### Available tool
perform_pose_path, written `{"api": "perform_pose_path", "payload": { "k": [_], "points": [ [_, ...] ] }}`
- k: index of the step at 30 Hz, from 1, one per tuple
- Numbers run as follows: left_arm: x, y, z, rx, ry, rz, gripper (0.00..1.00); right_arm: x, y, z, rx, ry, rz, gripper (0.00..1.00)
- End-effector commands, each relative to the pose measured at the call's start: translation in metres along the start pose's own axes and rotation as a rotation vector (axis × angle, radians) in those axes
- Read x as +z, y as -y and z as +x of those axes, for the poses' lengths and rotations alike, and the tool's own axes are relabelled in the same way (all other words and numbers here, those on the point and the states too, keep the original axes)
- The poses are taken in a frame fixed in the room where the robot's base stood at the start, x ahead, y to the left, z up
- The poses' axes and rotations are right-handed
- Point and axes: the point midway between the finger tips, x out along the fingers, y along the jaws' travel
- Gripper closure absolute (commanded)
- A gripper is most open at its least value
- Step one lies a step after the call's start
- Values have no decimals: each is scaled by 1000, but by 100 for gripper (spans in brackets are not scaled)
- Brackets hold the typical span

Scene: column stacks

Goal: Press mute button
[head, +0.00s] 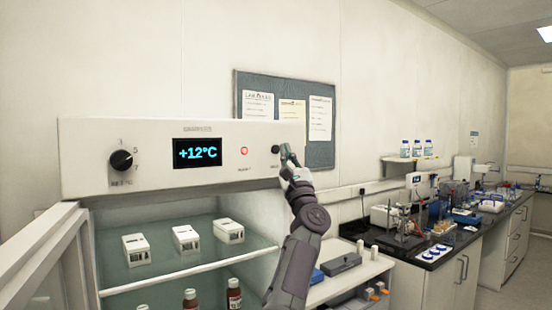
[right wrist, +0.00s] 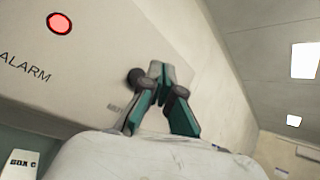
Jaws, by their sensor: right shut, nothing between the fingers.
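The fridge's control panel (head: 90,160) runs across the top of the open cabinet. A small dark round button (head: 275,149) sits near its right end, with a small label below it that I cannot read. In the right wrist view the dark button (right wrist: 134,77) is beside my fingertips, partly hidden behind them. My right gripper (head: 286,151) is shut and empty, its tips right at the button; I cannot tell whether they touch it. It also shows in the right wrist view (right wrist: 156,70). My left gripper is not in view.
A red alarm light (head: 244,151) is left of the button. White boxes (head: 186,238) and brown bottles (head: 234,293) stand on the shelves. The open door (head: 40,245) is at left. A lab bench (head: 445,258) is at right.

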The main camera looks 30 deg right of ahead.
Motion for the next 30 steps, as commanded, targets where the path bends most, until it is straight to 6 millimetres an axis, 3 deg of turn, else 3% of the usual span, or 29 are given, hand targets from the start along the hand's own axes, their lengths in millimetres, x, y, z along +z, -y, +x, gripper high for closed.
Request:
{"api": "perform_pose_path", "payload": {
  "k": [4, 30],
  "points": [
    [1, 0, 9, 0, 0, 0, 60, -6, -5, 5, 0, -1, 1, 100],
    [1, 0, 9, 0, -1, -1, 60, -6, -6, 8, 0, -2, -1, 100]
  ]
}}
